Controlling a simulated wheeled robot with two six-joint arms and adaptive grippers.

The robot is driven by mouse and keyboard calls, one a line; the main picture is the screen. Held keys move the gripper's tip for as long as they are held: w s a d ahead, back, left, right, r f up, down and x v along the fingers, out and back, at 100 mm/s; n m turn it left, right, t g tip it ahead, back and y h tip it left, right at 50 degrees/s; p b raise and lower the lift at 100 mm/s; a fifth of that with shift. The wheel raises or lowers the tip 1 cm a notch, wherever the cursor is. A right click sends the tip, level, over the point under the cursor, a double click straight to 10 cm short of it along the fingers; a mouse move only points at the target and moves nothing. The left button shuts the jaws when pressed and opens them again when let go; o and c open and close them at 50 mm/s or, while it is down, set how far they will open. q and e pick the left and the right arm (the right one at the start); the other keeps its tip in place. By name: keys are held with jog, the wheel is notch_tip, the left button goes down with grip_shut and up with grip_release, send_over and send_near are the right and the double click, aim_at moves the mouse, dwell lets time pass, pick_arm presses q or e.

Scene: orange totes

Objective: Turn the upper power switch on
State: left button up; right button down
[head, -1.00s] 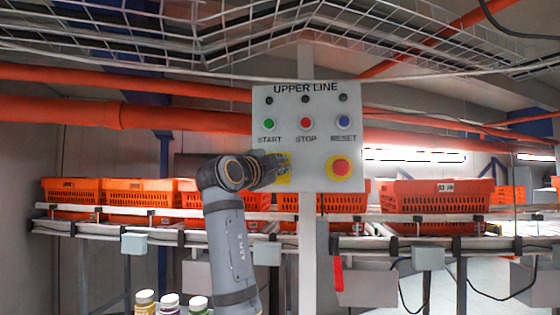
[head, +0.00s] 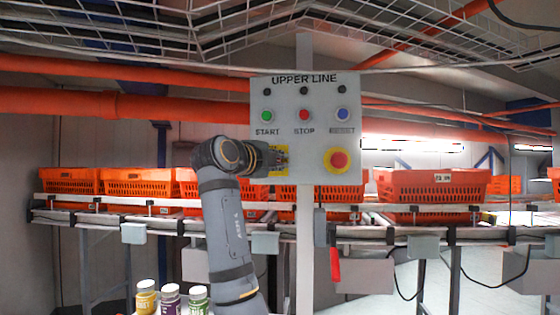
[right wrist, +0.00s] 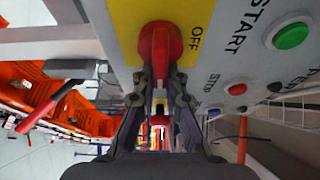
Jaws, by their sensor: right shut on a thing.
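The grey UPPER LINE control panel (head: 305,125) stands on a white post in the head view. Its power switch is a red knob (right wrist: 161,45) on a yellow plate (right wrist: 190,15), with the word OFF beside it in the right wrist view. My right gripper (head: 280,159) is at the panel's lower left, in front of the yellow plate, and largely hides the knob in the head view. In the right wrist view its fingers (right wrist: 160,82) are shut on the red knob. My left gripper is not in view.
Above the switch are green START (head: 267,116), red STOP (head: 304,115) and blue RESET (head: 342,114) buttons. A red emergency button (head: 338,160) sits to the right. Orange totes (head: 430,190) line a conveyor behind. A red-handled lever (head: 335,264) is below the panel. Bottles (head: 170,298) stand low left.

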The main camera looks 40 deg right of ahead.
jog(key=c, duration=1.6)
grip_release()
jog(key=shift+o, duration=1)
jog(key=shift+w, duration=0.2)
jog(key=v, duration=1.2)
jog(key=shift+a+f, duration=0.1)
